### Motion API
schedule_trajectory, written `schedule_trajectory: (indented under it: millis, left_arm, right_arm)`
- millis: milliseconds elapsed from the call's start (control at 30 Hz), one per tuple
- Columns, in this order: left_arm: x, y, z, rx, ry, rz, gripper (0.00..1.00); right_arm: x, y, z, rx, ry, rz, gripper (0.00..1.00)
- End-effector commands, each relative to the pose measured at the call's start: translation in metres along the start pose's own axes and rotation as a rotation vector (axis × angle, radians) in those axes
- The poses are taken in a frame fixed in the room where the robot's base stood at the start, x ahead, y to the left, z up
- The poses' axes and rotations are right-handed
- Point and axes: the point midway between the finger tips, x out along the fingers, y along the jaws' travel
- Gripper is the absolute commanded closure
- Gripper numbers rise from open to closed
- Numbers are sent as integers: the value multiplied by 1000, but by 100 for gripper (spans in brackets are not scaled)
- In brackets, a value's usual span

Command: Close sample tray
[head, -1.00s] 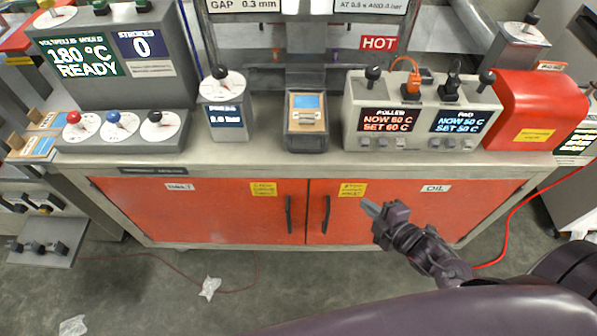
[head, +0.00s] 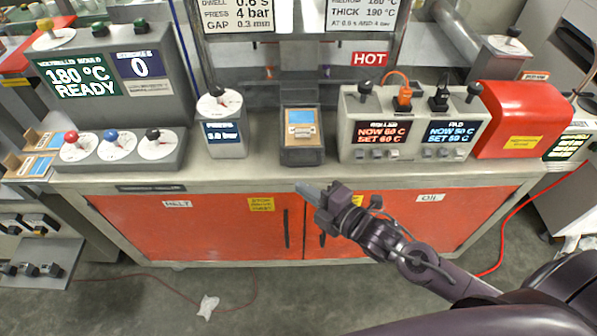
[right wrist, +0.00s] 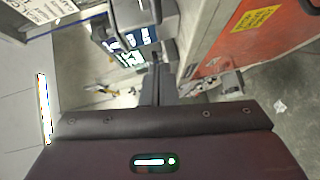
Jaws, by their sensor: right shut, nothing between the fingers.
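A small dark box with a tan top, a blue square and a pale handle-like piece stands at the middle of the bench; I take it for the sample tray (head: 302,152), though no label on it can be read. My right gripper (head: 308,191) is in front of the bench edge, just below the tray and apart from it. Its fingers are together and empty, pointing left and slightly up. They also show closed in the right wrist view (right wrist: 157,88). My left gripper is not in view.
The bench (head: 240,172) has red cupboard doors (head: 225,225) with dark handles below. A gauge box (head: 222,135) stands left of the tray, a heater control box (head: 410,125) right of it. A red housing (head: 520,115) is at the far right. The bench strip before the tray is clear.

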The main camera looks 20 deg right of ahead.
Motion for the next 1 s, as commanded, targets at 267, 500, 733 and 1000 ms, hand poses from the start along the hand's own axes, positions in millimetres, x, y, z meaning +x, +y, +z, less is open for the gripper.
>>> schedule_trajectory:
  millis: [267, 500, 733, 1000]
  left_arm:
    - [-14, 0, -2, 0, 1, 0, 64]
    - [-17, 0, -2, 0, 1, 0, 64]
    - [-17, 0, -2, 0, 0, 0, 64]
    - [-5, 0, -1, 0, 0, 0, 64]
  right_arm:
    - [40, 3, 17, 0, -2, 1, 100]
    - [50, 0, 28, 0, 0, -1, 100]
    - [51, -1, 28, 0, 0, -1, 100]
    - [67, 1, 44, -4, 0, 3, 100]
